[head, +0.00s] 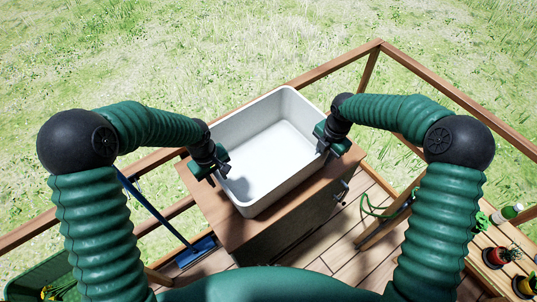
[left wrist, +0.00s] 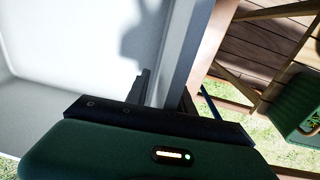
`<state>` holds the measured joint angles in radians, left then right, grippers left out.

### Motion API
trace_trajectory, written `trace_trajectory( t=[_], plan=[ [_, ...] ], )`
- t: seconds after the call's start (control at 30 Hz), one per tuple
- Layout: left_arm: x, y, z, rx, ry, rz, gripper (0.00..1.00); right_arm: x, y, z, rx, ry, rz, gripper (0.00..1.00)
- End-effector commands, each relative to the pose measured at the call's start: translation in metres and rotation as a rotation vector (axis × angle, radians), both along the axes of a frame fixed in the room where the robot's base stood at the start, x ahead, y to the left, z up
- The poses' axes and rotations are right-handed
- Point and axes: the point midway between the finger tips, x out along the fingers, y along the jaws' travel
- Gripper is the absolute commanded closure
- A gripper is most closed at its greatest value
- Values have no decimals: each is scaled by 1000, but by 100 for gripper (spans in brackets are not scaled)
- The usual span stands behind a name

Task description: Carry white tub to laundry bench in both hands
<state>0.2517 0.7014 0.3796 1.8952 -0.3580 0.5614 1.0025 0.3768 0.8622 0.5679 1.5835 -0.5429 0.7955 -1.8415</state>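The white tub (head: 262,187) is a deep, empty rectangular basin in the head view. It stands upright over the wooden top of a cabinet (head: 232,230), turned at an angle to me. I cannot tell whether its base touches the top. My left gripper (head: 211,168) is at the tub's left rim. In the left wrist view, its fingers (left wrist: 166,95) straddle the tub wall (left wrist: 190,60) closely, one inside and one outside. My right gripper (head: 328,140) is at the opposite rim, its fingers appearing closed around it. The right fingertips are partly hidden.
A wooden railing (head: 375,45) encloses the plank deck (head: 345,240), with grass beyond. A tap (head: 340,190) sticks out of the cabinet's right side. A blue broom (head: 195,250) leans at left. A slatted bench (head: 508,268) with pots and a bottle stands at lower right.

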Motion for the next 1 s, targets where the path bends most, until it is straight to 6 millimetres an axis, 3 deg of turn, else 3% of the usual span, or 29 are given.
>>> trace_trajectory(
  t=[0.03, 0.23, 1.0],
  plan=[
    [0, 0, 0, 0, 0, 0, 74, 0, 0, 0, 0, 0, 0, 74],
    [0, 0, 0, -1, 1, 0, 100, 0, 0, 0, 1, 1, 0, 100],
    [0, 0, 0, 0, 0, -3, 100, 0, 0, 0, 0, 0, -1, 100]
  ],
)
